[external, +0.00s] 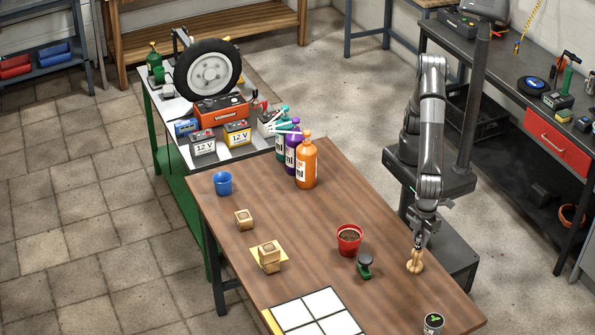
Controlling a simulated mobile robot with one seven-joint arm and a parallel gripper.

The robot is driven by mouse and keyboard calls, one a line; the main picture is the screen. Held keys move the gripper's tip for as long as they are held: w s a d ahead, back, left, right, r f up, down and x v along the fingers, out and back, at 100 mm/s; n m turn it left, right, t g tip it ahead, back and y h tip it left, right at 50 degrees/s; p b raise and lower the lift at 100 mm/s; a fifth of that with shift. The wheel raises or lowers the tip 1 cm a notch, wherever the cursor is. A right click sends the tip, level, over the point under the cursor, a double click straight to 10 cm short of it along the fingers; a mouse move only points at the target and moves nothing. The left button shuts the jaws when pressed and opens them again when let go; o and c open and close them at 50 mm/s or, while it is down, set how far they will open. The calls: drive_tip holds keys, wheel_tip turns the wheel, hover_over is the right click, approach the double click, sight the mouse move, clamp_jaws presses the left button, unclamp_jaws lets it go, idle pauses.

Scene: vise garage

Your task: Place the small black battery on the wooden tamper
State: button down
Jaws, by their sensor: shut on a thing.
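The wooden tamper (415,264) is a tan, turned piece. It stands near the right edge of the brown table. My gripper (419,243) points down right at its top. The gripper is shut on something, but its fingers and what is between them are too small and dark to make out. I cannot tell whether that is the small black battery or the top of the tamper. No small black battery shows clearly on the table.
A red pot (349,240) and a black-topped green object (365,264) stand left of the tamper. A dark can (433,323) is at the front edge.

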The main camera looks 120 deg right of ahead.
sight(420, 236)
drive_tip(key=shift+f, duration=0.45)
drive_tip(key=shift+f, duration=0.15)
drive_tip(key=c, duration=1.2)
unclamp_jaws()
wheel_tip(420, 236, up, 12)
drive_tip(key=shift+r, duration=0.2)
